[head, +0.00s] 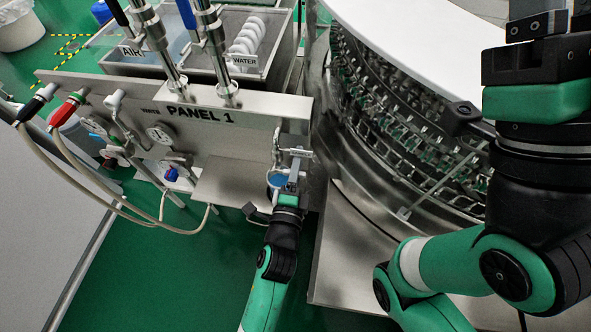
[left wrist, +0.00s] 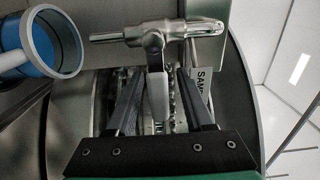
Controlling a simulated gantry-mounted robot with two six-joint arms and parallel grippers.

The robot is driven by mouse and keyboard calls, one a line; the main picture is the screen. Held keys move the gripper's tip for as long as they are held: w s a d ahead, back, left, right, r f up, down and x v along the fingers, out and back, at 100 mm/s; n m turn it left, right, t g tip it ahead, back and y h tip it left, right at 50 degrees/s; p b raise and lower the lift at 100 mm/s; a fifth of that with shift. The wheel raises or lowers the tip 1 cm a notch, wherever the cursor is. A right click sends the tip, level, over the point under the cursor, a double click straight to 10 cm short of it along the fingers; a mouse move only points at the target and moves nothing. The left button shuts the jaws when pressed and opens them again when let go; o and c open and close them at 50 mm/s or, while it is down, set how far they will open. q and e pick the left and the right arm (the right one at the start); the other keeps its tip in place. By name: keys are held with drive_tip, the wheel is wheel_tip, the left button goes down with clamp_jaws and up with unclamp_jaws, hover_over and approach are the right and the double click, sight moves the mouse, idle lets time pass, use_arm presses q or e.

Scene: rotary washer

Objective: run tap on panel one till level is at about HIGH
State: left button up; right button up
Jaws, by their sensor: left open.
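The metal sample tap (head: 295,152) is on the right end of the panel marked PANEL 1 (head: 225,118). In the left wrist view the tap (left wrist: 160,35) has a horizontal bar and a flat lever hanging down. My left gripper (head: 292,180) is at the tap. Its open fingers (left wrist: 155,95) stand on either side of the lever, with gaps visible. A blue round vessel with a pale rim (head: 277,179) sits just left of the gripper, and also shows in the left wrist view (left wrist: 42,45). I cannot read a level mark. My right gripper (head: 535,40) is far right; its jaw state is unclear.
The large round washer (head: 410,110) with wire racks stands right of the panel. Gauges (head: 160,134) and hoses (head: 100,185) with red and black connectors are on the panel's left. Bins marked AIR and WATER (head: 243,61) are behind. A bare metal shelf (head: 235,184) lies below.

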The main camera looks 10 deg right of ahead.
use_arm(q)
drive_tip(key=p+v, duration=0.3)
drive_tip(key=v, duration=0.8)
drive_tip(key=shift+s, duration=0.2)
